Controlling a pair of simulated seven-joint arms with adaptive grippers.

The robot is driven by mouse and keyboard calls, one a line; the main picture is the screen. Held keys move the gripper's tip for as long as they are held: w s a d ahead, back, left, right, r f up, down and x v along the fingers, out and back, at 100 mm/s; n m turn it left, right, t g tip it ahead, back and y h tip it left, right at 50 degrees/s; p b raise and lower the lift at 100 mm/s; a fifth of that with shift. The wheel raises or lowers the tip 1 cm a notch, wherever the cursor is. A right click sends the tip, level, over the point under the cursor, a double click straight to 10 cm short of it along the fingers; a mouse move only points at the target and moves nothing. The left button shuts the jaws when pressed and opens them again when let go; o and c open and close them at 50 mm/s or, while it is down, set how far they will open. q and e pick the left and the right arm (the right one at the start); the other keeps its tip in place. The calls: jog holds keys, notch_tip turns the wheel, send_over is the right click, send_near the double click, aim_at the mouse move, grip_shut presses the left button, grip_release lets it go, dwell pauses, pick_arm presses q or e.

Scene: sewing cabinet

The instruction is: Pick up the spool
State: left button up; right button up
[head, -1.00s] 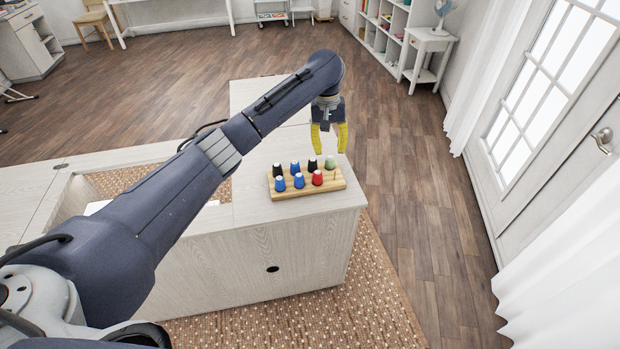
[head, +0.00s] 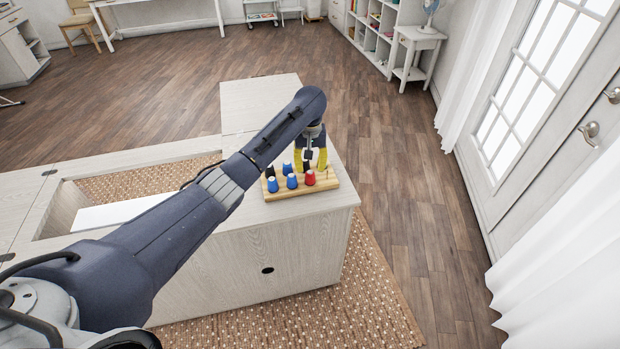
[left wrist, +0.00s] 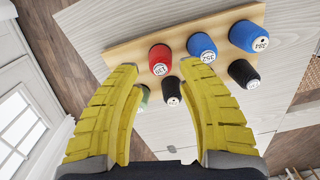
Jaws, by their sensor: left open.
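The task's spool is not singled out; several stand on a wooden rack (head: 272,194) on the cabinet top. Blue spools (head: 272,184) and a red spool (head: 310,178) form the near row in the head view. My left gripper (head: 310,165), open with yellow fingers, points down over the far row at its right part. In the left wrist view, a black spool (left wrist: 171,90) shows between the fingers, with the red spool (left wrist: 160,60) just past the tips. A green spool (left wrist: 143,98) is mostly hidden by one finger. Contact with the black spool cannot be told. My right gripper is out of view.
The pale wooden cabinet (head: 250,265) has an open well on the left with a white panel (head: 115,214). The rack stands near its right edge, with wood floor beyond. A white curtain (head: 565,255) and door (head: 530,110) are at the right.

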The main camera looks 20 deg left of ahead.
aim_at(310, 174)
pick_arm(q)
jog(key=shift+w+f, duration=0.2)
jog(key=shift+f, duration=2.7)
jog(key=shift+o, duration=0.2)
jog(key=c, duration=0.8)
